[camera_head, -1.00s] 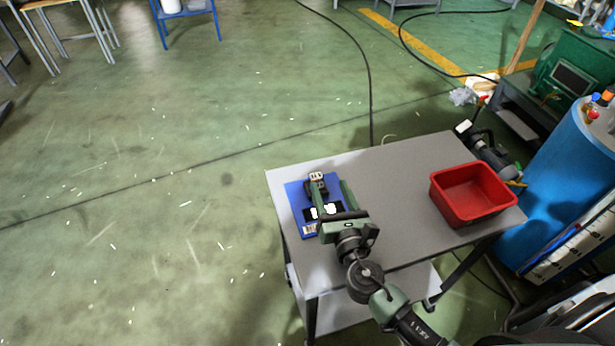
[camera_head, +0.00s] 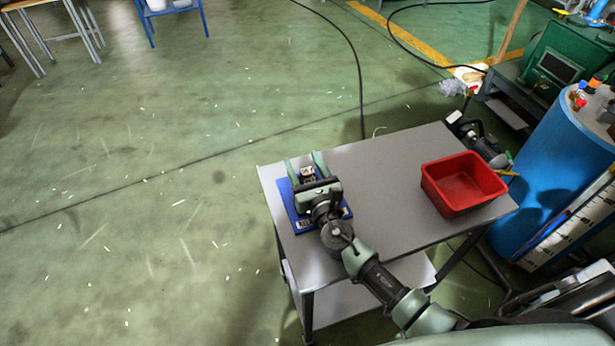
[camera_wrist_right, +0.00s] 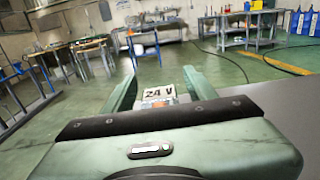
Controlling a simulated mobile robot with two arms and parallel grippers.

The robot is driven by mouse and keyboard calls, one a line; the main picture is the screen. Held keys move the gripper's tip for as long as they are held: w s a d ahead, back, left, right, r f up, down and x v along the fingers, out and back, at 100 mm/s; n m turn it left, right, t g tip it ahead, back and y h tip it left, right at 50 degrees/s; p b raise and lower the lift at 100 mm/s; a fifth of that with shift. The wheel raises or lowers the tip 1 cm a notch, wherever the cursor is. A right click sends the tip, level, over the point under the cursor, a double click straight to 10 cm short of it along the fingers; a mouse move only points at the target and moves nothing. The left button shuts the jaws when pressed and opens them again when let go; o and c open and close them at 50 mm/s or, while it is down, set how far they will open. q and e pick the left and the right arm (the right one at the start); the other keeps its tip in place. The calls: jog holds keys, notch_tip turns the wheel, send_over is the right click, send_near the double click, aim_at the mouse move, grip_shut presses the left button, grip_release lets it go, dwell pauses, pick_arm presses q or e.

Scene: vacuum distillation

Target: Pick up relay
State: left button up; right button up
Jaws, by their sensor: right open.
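The relay (camera_head: 308,173) is a small block on the blue mat (camera_head: 285,199) at the left end of the grey table. In the right wrist view the relay (camera_wrist_right: 159,94) shows a pale face marked "24 V". My right gripper (camera_head: 304,161) is open, with one finger on each side of the relay; the gripper also fills the front of the right wrist view (camera_wrist_right: 161,84). I cannot tell whether the fingers touch it. The gripper body hides the relay's lower part and much of the mat.
A red bin (camera_head: 462,185) stands on the right of the grey table (camera_head: 385,195); the table's middle is clear. A dark pump-like device (camera_head: 475,138) is behind the bin. A blue cylinder (camera_head: 555,165) stands to the right. Open floor lies left of the table.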

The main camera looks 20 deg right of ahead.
grip_shut()
